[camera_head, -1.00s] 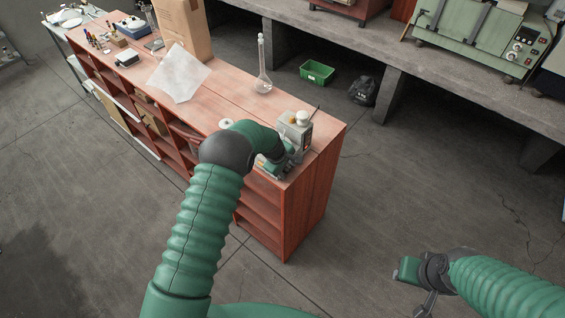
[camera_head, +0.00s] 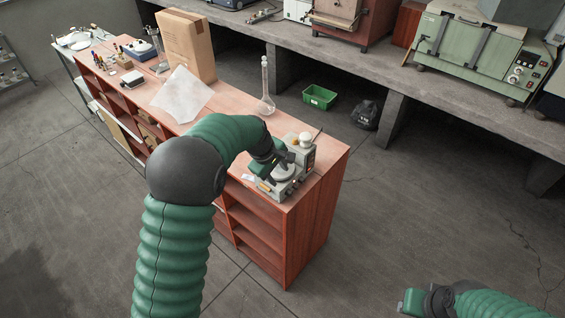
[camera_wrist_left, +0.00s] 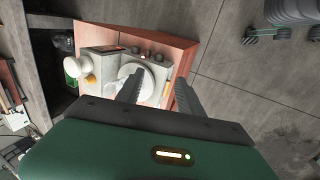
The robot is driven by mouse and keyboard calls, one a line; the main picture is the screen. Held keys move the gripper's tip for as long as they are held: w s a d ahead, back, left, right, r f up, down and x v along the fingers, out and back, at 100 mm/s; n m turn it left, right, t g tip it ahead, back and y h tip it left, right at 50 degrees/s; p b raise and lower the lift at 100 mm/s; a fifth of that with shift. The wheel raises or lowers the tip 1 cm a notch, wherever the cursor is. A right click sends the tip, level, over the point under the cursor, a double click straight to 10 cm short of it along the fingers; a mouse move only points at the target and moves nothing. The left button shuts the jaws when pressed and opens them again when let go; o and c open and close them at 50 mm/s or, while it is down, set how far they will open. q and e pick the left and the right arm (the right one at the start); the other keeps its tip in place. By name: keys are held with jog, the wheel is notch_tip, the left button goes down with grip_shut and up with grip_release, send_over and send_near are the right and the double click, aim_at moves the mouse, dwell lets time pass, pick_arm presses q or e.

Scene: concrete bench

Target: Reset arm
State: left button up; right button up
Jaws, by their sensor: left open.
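My left gripper (camera_head: 282,162) reaches in from the left over the near right end of the wooden shelf unit, beside a grey device with a round plate (camera_head: 291,177). In the left wrist view its two fingers (camera_wrist_left: 158,92) are spread apart with nothing held between them. The grey device (camera_wrist_left: 105,65) with its white round plate and white knob lies beyond the fingers there; whether a finger touches it I cannot tell. My right gripper (camera_head: 412,301) is low at the bottom right over the floor; its jaws are too small and cut off to read.
A green bin (camera_head: 319,97) and a black bag (camera_head: 366,114) lie on the floor by the concrete bench (camera_head: 440,97).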

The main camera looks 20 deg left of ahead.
pick_arm(q)
jog(key=s+d+f+m+b, duration=0.1)
jog(key=s+f+m+b, duration=0.1)
jog(key=s+m, duration=0.5)
jog(key=s+d+f+m+g+y+b, duration=0.1)
jog(key=s+m, duration=0.6)
jog(key=s, duration=1.2)
notch_tip(320, 180, down, 2)
jog(key=shift+s+d+f+b, duration=0.1)
jog(key=shift+s+d+b, duration=0.1)
jog(key=shift+d+b, duration=0.35)
jog(key=shift+s+d, duration=0.1)
jog(key=shift+s, duration=0.05)
dwell(0.5)
